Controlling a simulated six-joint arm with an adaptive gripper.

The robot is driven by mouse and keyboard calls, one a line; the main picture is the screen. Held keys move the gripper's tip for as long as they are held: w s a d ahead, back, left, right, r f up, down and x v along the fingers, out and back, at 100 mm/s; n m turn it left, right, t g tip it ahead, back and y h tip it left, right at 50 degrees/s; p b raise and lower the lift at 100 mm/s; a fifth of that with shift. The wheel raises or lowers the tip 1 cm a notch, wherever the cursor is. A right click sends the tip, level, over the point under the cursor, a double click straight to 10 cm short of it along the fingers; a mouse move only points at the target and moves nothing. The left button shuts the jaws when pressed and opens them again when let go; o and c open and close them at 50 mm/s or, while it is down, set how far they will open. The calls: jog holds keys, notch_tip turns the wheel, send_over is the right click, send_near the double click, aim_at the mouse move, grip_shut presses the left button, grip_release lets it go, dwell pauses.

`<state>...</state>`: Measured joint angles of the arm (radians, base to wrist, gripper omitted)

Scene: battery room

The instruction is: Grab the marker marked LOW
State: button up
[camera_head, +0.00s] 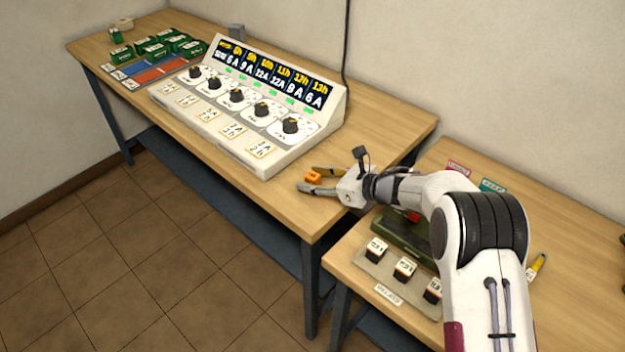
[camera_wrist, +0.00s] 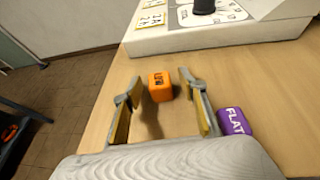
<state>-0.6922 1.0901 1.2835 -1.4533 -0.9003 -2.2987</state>
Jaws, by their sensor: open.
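An orange cube marker (camera_wrist: 160,87) stands on the wooden table, with a short dark label on its top that looks like LOW. It also shows in the head view (camera_head: 313,177), near the table's right end. My gripper (camera_wrist: 157,83) is open, with one finger on each side of the orange cube near the fingertips. Gaps show on both sides, the right one narrow. A purple marker (camera_wrist: 234,121) labelled FLAT sits just outside the right finger in the wrist view. I cannot make it out in the head view.
A slanted console (camera_head: 262,110) with several knobs and a display stands behind the orange cube. Green blocks (camera_head: 165,45) and coloured mats lie at the far left. A second table (camera_head: 350,268) holds several labelled relays (camera_head: 404,269). The table's front edge is close.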

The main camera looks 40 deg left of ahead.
aim_at(314, 176)
jog(key=shift+c, duration=0.4)
jog(key=c, duration=0.9)
jog(key=shift+r, duration=0.15)
jog(key=shift+r, duration=4.9)
